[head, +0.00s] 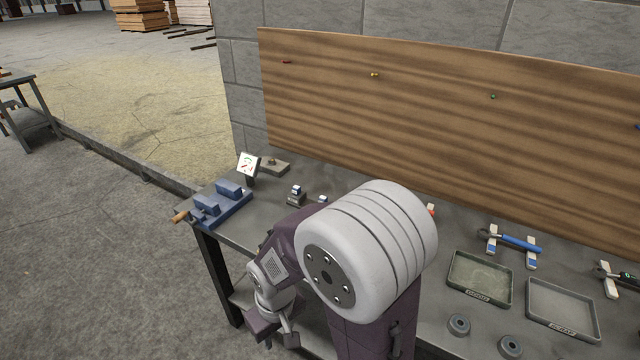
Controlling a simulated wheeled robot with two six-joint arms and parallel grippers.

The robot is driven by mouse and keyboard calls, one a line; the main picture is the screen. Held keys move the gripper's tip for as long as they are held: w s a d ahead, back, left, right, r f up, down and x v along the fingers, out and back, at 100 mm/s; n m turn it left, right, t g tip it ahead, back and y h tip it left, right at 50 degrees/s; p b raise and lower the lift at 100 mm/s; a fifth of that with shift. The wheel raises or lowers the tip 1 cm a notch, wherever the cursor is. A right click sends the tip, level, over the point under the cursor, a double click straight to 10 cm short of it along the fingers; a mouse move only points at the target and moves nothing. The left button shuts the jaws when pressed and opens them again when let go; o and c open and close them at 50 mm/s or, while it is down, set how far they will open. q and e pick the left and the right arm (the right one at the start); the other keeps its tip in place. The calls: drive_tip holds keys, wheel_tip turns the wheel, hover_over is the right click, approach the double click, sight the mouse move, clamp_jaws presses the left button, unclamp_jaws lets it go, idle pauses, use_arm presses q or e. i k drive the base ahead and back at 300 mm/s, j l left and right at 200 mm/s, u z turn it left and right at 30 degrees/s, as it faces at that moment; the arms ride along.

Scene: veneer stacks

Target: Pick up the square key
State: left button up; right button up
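I cannot make out a square key for certain. A tool with a blue handle and a metal head (516,242) lies across two white-and-blue rests on the bench, right of my arm. My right gripper (277,340) is low in the head view, in front of the bench's front edge and away from the tools. It is small and partly turned away, so its opening is unclear, and I see nothing held in it. My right arm's large white joint hides the middle of the bench. My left gripper is not in view.
The grey bench (428,312) carries a blue vise (222,203), a small dial display (248,165), two shallow trays (452,284) (590,338), grey rings (459,325) and another tool (625,277) at the right edge. A wooden board (430,125) stands behind.

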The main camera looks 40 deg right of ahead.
sight(297, 189)
drive_tip(key=i+z, duration=0.25)
drive_tip(key=z, duration=0.2)
drive_tip(key=i+z, duration=0.2)
drive_tip(key=z, duration=0.25)
drive_tip(key=i+j+z, duration=0.2)
drive_tip(key=z, duration=0.3)
drive_tip(key=i+j+z, duration=0.2)
drive_tip(key=z, duration=0.25)
